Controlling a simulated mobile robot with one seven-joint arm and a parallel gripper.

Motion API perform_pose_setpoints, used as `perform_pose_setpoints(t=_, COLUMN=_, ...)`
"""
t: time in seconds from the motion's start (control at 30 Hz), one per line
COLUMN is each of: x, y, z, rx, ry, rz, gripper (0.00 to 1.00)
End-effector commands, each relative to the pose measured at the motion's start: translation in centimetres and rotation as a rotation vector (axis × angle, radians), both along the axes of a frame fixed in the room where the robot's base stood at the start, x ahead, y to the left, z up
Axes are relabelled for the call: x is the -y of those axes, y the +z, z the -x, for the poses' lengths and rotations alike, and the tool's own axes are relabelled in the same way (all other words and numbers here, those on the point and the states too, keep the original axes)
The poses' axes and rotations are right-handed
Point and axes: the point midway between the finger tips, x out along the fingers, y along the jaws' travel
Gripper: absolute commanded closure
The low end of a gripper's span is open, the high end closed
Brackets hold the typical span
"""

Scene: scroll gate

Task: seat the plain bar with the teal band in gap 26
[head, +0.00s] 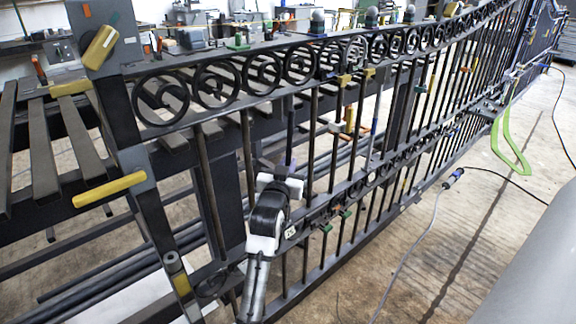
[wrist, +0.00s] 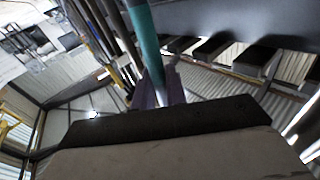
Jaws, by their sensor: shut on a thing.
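The dark gate (head: 333,208) stands tilted across the head view, with a row of scroll rings along its top and several upright bars below. My gripper (head: 286,183) is at the gate's near part, shut on an upright bar (head: 290,135) that rises toward the scroll rail. In the wrist view the bar (wrist: 147,40) shows a teal band and runs up from between the fingers (wrist: 160,90). A small white tag (head: 290,232) sits on the lower rail beside my wrist; its number is too small to read. The bar's lower end is hidden by my gripper.
Yellow clamps (head: 108,190) stick out at the left end post. Dark slats (head: 75,135) and a bench stand behind the gate. A cable (head: 420,225) and a green loop (head: 508,150) lie to the right. The floor in front at right is mostly clear.

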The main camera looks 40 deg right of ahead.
Motion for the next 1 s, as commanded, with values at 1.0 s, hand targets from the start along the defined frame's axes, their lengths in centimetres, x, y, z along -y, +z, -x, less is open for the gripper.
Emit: perform_pose_setpoints(t=1.0, x=-0.1, y=-0.4, z=-1.3, rx=-0.036, ry=0.004, rz=-0.005, gripper=1.00)
